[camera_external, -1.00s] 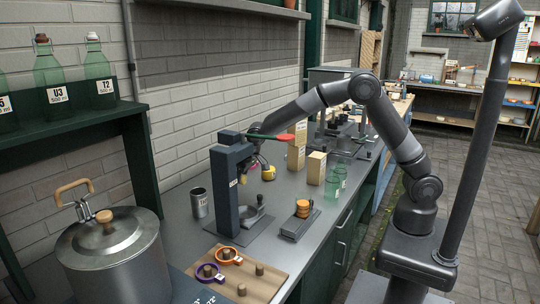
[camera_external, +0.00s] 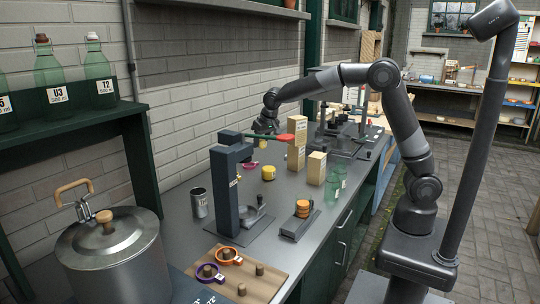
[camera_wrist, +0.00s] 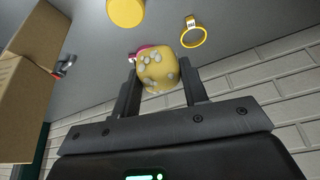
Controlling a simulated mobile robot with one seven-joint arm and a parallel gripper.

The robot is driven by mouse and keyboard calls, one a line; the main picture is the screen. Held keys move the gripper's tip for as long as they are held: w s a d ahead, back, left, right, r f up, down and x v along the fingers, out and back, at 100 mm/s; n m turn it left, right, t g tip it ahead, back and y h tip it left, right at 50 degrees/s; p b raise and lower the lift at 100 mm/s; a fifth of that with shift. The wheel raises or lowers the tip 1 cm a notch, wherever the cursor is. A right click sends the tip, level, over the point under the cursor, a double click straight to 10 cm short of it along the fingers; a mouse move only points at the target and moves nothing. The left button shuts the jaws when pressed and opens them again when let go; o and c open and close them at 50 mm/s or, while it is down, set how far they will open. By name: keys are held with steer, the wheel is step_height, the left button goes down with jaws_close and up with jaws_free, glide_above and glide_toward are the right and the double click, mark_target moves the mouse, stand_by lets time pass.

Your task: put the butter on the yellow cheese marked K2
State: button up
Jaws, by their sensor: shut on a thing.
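My gripper (camera_external: 264,134) is above the far part of the grey counter. In the wrist view it (camera_wrist: 158,85) is shut on a rounded yellow lump with pale grey spots (camera_wrist: 158,72). I cannot tell for sure that this lump is the butter. A plain yellow round piece (camera_external: 268,173) stands on the counter below my gripper, apart from it. A yellow round piece also shows at the top of the wrist view (camera_wrist: 125,11). No K2 mark can be read on it.
A pink ring (camera_external: 250,165) lies near the yellow piece. A yellow ring with a tag (camera_wrist: 193,33) shows in the wrist view. Tan boxes (camera_external: 316,168), a dark press stand (camera_external: 224,190) and green glasses (camera_external: 334,186) stand nearby. The brick wall is close behind.

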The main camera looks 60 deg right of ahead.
mark_target(267, 167)
steer(key=shift+m+h, duration=0.3)
steer(key=shift+m, duration=0.5)
steer(key=d+f, duration=0.2)
steer(key=s+d+f, duration=0.1)
steer(key=d+f, duration=0.1)
steer(key=shift+d+f, duration=0.15)
steer(key=shift+f, duration=3.2)
steer(key=shift+f, duration=0.1)
steer(key=o, duration=1)
steer(key=shift+c, duration=0.2)
